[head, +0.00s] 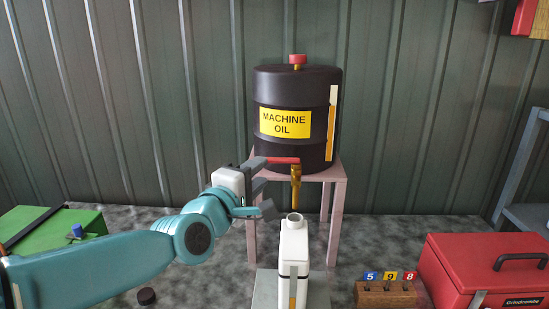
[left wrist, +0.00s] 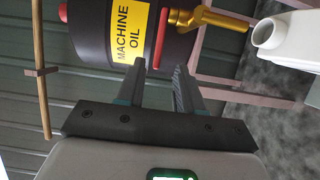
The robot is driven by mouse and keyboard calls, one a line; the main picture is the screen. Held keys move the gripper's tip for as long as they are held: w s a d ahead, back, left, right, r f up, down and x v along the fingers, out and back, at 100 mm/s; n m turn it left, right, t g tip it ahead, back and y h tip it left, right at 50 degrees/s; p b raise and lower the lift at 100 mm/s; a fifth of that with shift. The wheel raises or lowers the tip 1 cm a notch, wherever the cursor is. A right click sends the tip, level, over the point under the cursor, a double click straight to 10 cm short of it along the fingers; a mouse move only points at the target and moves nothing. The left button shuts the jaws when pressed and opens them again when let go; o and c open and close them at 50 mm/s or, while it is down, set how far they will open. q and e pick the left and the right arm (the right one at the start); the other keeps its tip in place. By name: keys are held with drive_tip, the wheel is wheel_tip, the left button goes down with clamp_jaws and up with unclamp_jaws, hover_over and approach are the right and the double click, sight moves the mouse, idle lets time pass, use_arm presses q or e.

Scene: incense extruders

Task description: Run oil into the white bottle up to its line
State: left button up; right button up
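A dark drum (head: 275,90) labelled MACHINE OIL stands on a pinkish stand, with an amber-and-white level gauge (head: 332,125) on its side. Its brass tap (head: 295,187) points down, with a red lever (head: 284,160) reaching left. The white bottle (head: 294,245) stands upright with its open mouth just below the spout. A dark line crosses its upper part; its front strip shows amber low down. I cannot make out a stream. My left gripper (head: 270,184) is open; in the left wrist view the lever's end (left wrist: 160,45) shows between the fingertips. My right gripper is out of view.
A grey plate (head: 264,293) lies under the bottle. To the right are a wooden holder (head: 385,297) with numbered tiles 5, 9, 8 and a red toolbox (head: 480,270).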

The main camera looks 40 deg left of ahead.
sight(271, 162)
use_arm(q)
drive_tip(key=w, duration=0.2)
drive_tip(key=w+p, duration=0.1)
drive_tip(key=w, duration=0.1)
drive_tip(key=w+a, duration=0.1)
drive_tip(key=w, duration=0.2)
drive_tip(key=shift+p, duration=0.35)
drive_tip(key=shift+r, duration=0.15)
drive_tip(key=shift+w, duration=0.1)
clamp_jaws()
